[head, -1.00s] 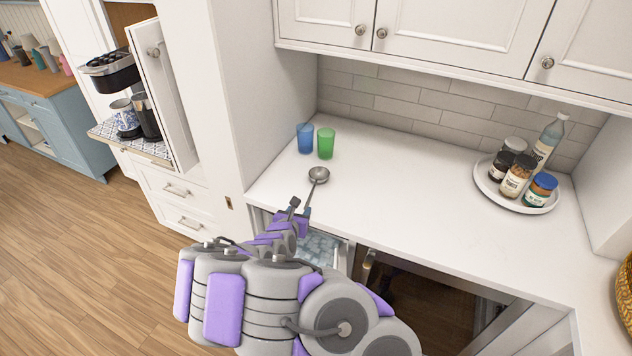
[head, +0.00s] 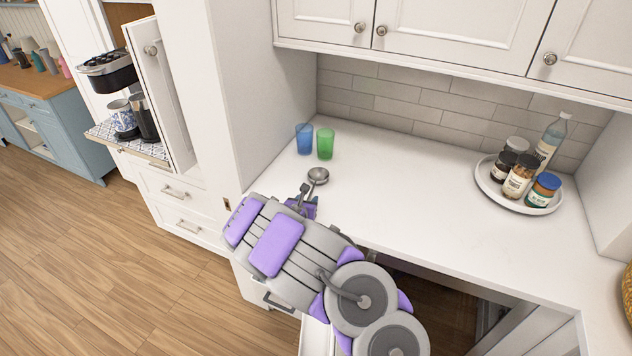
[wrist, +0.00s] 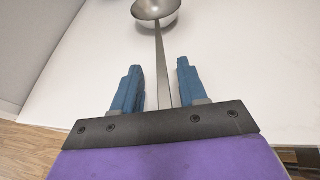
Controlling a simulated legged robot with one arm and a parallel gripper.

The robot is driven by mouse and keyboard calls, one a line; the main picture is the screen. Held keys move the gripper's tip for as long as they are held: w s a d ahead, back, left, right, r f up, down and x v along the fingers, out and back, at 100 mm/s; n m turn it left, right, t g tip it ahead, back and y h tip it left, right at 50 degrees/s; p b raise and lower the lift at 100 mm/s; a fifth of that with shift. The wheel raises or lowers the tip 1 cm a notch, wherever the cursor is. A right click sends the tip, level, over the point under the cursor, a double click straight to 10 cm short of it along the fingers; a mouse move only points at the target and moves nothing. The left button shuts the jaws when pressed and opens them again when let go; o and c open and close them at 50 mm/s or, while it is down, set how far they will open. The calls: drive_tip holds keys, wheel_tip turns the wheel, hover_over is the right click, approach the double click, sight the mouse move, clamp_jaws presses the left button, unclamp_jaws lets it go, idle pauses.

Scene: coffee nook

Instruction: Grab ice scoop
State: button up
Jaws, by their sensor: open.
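The ice scoop (head: 318,175) is a metal scoop with a round bowl and a thin handle. It is at the left front part of the white counter (head: 420,205), bowl pointing away from me. In the wrist view the scoop's bowl (wrist: 156,10) is at the top and its handle runs down between the two blue fingers. My gripper (wrist: 158,85) is open, with a gap between the handle and each finger. In the head view my gripper (head: 303,195) is at the counter's front edge, and my arm hides most of the handle.
A blue cup (head: 304,138) and a green cup (head: 325,143) stand behind the scoop. A round tray (head: 492,192) with jars and a bottle (head: 551,138) is at the right. The counter between is clear. A dark open space (head: 445,305) lies below the counter.

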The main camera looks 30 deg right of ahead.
drive_tip(key=shift+w+d, duration=0.1)
drive_tip(key=shift+d, duration=0.5)
drive_tip(key=shift+a, duration=0.55)
drive_tip(key=c, duration=0.5)
clamp_jaws()
drive_tip(key=shift+d, duration=0.35)
